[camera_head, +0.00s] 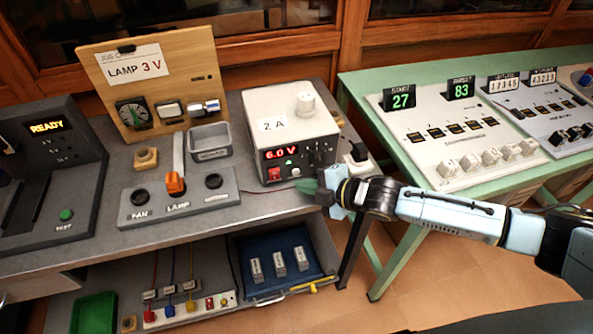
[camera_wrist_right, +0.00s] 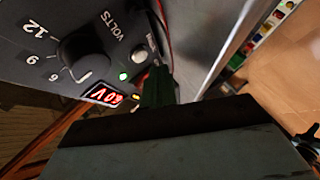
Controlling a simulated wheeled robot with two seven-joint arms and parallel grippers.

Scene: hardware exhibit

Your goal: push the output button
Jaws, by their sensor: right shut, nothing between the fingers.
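The power supply (camera_head: 290,115) is a pale box with a dark front panel, standing at the right end of the grey bench. Its red display reads 6.0 V. The output button (camera_wrist_right: 140,55) is a small pale round cap beside a lit green lamp (camera_wrist_right: 124,76) and the volts knob (camera_wrist_right: 84,56). My right gripper (camera_head: 304,187) is shut and empty, its green fingertips just in front of the panel's lower edge. In the right wrist view the fingertips (camera_wrist_right: 158,86) are close beside the button. I cannot tell whether they touch it. My left gripper is not in view.
A red switch (camera_head: 273,174) is on the same panel. The fan and lamp board (camera_head: 178,198) stands left of the supply, with a READY device (camera_head: 48,150) farther left. A green table (camera_head: 400,170) with counter panels is at right. A blue tray (camera_head: 262,268) is below.

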